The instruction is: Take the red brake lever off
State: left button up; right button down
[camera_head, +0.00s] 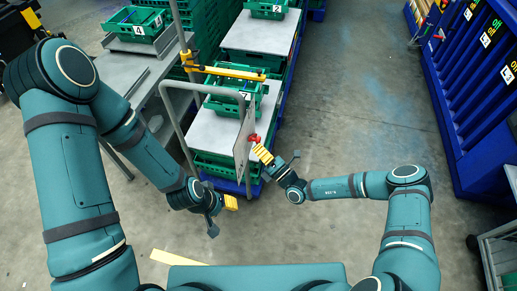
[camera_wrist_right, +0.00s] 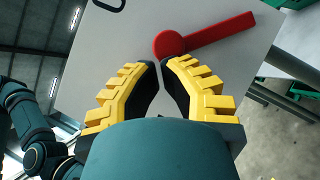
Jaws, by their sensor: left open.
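The red brake lever (camera_head: 254,138) is on the light panel (camera_head: 242,140) at the near end of a cart. In the right wrist view the lever (camera_wrist_right: 215,36) lies across the panel, its round end at the left and its bar rising to the right. My right gripper (camera_head: 263,153) is close beside it. In the wrist view its yellow fingers (camera_wrist_right: 161,64) have their tips close together just below the round end, with a narrow gap between them. Whether they touch the lever is unclear. My left gripper (camera_head: 222,217) is open and empty, lower left of the cart.
A grey tubular frame (camera_head: 163,100) rises at the cart's left side. Green crates (camera_head: 235,84) stand on the carts, and a grey table (camera_head: 120,72) is at the left. A blue rack (camera_head: 470,100) is at the right. The floor (camera_head: 350,90) between is clear.

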aim_at(251, 122)
jog(key=w+r+m+h+p, duration=0.2)
jog(key=m+p, duration=0.1)
jog(key=r+m+g+p, duration=0.1)
jog(key=r+p, duration=0.1)
jog(key=shift+w+d+m+h, duration=0.35)
jog(key=shift+w+m+h, duration=0.05)
jog(key=shift+w+d+r+m+g+h+p, duration=0.2)
jog(key=shift+w+m+g+h+p, duration=0.1)
jog(key=shift+w+m+p, duration=0.3)
pick_arm(q)
notch_tip(251, 122, up, 8)
jog(key=shift+a+r, duration=0.2)
pick_arm(e)
jog(key=shift+w+d+r, duration=0.15)
jog(key=shift+w+r, duration=0.05)
jog(key=shift+w, duration=0.4)
jog(key=shift+w+d+r, duration=0.1)
jog(key=shift+w+r, duration=0.05)
jog(key=shift+w, duration=0.4)
pick_arm(q)
jog(key=shift+r, duration=0.1)
